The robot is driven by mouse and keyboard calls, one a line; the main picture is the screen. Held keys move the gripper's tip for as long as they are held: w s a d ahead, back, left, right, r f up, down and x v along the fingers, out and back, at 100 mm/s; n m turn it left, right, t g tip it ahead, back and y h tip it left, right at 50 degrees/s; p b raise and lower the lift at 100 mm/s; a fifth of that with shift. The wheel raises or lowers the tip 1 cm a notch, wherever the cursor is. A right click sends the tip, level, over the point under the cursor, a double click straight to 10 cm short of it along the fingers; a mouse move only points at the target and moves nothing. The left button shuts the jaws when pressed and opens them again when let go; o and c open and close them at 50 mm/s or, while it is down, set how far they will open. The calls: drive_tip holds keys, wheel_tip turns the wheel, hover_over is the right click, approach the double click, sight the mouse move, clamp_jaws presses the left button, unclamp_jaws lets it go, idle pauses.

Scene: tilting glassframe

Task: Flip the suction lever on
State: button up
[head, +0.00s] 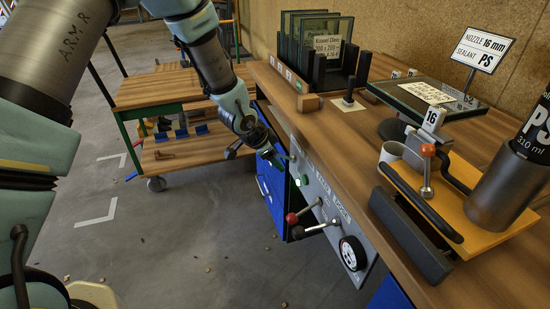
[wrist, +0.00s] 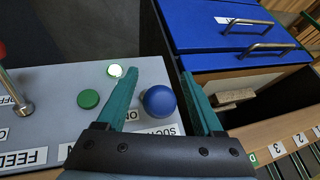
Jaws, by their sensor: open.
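The suction lever's blue ball knob (wrist: 159,101) shows in the wrist view on the grey control panel (wrist: 50,80), beside partly covered labels reading "SUCTI…" and "ON". My gripper (wrist: 160,72) is open, with one teal finger on each side of the knob. I cannot tell whether either finger touches it.
A green button (wrist: 88,99) and a lit lamp (wrist: 115,71) sit beside the left finger. Red-knobbed (head: 292,218) and black-knobbed (head: 298,232) levers stick out nearer, by a handwheel (head: 353,252). Blue drawers (wrist: 225,25) lie beyond the right finger.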

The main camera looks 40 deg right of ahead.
drive_tip(key=w+v, duration=0.1)
drive_tip(key=v, duration=0.9)
drive_tip(key=shift+s+a+r, duration=0.2)
drive_tip(key=shift+s+r, duration=0.15)
drive_tip(key=shift+s, duration=0.15)
drive_tip(key=w+a+r+n+t+y, duration=0.1)
drive_tip(key=w+a+n, duration=0.2)
drive_tip(key=a, duration=0.4)
drive_tip(key=w+a+r+n+y+p, duration=0.1)
drive_tip(key=w+a+r+n+y, duration=0.2)
drive_tip(key=a, duration=0.5)
drive_tip(key=w+a+n+t, duration=0.1)
drive_tip(key=w+a+n, duration=0.25)
drive_tip(key=a, duration=0.35)
drive_tip(key=s+a+r+n+y, duration=0.1)
drive_tip(key=s+a+r+n, duration=0.1)
drive_tip(key=a+n, duration=0.4)
drive_tip(key=s+a+r+n+g+y, duration=0.1)
drive_tip(key=a+n, duration=0.4)
drive_tip(key=a, duration=1)
drive_tip(key=s+r, duration=0.1)
drive_tip(key=s, duration=0.1)
drive_tip(key=shift+s+a+r+n+p, duration=0.3)
drive_tip(key=shift+n+p, duration=0.05)
